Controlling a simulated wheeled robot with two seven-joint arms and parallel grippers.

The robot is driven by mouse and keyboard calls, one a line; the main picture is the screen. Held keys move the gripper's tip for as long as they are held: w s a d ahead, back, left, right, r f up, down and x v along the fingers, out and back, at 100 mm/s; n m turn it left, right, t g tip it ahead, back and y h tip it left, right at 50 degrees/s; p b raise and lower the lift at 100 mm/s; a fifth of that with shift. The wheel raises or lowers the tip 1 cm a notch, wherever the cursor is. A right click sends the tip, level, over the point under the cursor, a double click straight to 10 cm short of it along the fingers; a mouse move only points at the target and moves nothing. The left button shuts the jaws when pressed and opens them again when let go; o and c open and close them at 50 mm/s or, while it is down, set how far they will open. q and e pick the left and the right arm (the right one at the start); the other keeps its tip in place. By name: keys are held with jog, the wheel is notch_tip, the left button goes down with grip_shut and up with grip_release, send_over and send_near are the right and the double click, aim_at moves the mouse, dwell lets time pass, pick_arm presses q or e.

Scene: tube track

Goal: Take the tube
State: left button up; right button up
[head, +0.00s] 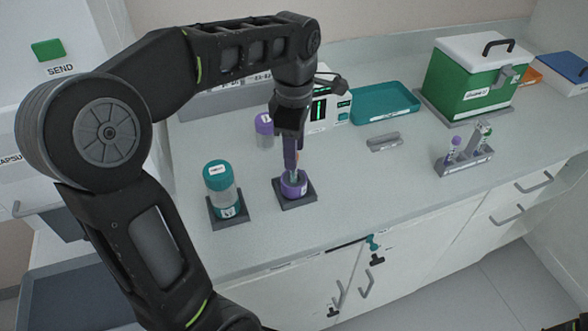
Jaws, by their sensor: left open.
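My left gripper (293,166) points down at a purple pot (294,187) on a dark square base. Its jaws are open and their tips are at or just above the pot's mouth. A small pale and orange bit shows between the fingers; I cannot tell whether it is a tube. Purple-capped tubes (453,147) stand in a grey rack (465,164) on the right of the counter, apart from the gripper.
A teal-lidded jar (221,186) stands left of the pot, and a purple-lidded jar (264,128) behind it. A teal tray (384,103), a small grey block (383,142) and a green box (475,82) are farther back. The counter between pot and rack is clear.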

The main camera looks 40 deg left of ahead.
pick_arm(q)
notch_tip(320, 180, down, 5)
jog(key=shift+s+p, duration=0.1)
jog(key=shift+p, duration=0.35)
dwell(0.3)
grip_shut()
